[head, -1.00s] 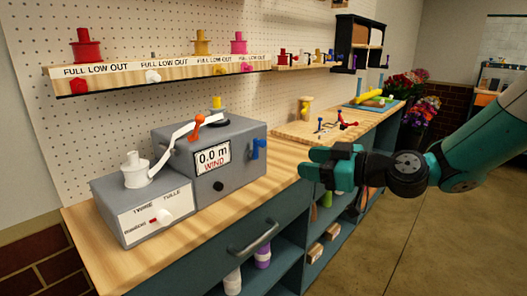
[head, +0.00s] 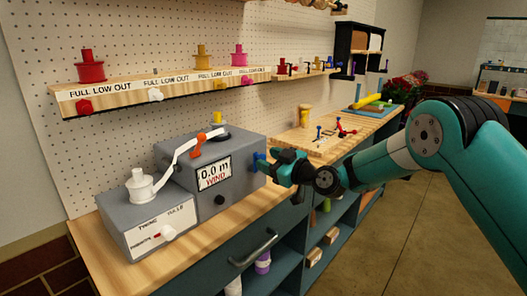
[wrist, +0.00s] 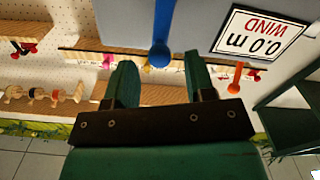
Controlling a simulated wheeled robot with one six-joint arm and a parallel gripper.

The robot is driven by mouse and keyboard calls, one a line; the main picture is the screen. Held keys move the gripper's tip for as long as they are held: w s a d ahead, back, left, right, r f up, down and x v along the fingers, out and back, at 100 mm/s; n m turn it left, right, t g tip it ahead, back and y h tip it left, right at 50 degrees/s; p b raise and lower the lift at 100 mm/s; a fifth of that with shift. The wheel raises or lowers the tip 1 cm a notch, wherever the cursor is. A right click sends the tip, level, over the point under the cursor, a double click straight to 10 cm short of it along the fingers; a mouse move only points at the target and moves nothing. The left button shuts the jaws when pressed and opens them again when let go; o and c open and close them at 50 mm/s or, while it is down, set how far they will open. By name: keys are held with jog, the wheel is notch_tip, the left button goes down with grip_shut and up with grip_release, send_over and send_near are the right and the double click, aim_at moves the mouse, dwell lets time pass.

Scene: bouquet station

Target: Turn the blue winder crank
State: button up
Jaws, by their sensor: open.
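The blue winder crank (head: 258,163) is on the right side of the grey winder box (head: 175,157). In the wrist view the blue crank (wrist: 160,42) hangs as a bar with a round end from the grey box. My gripper (head: 273,166) is open beside the crank in the head view. In the wrist view the tips of my gripper (wrist: 159,62) stand on either side of the crank's round end, with visible gaps. I cannot tell exactly how deep the crank lies between the fingers. The winder display (head: 214,172) reads 0.0 m and WIND.
A white spool (head: 140,188) stands on a grey box at the left, with a white strip running to the winder. A shelf (head: 170,92) with coloured spools is on the pegboard above.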

jog(key=shift+x, duration=1.3)
grip_shut()
jog(key=c, duration=0.9)
grip_release()
jog(key=shift+d+f, duration=0.1)
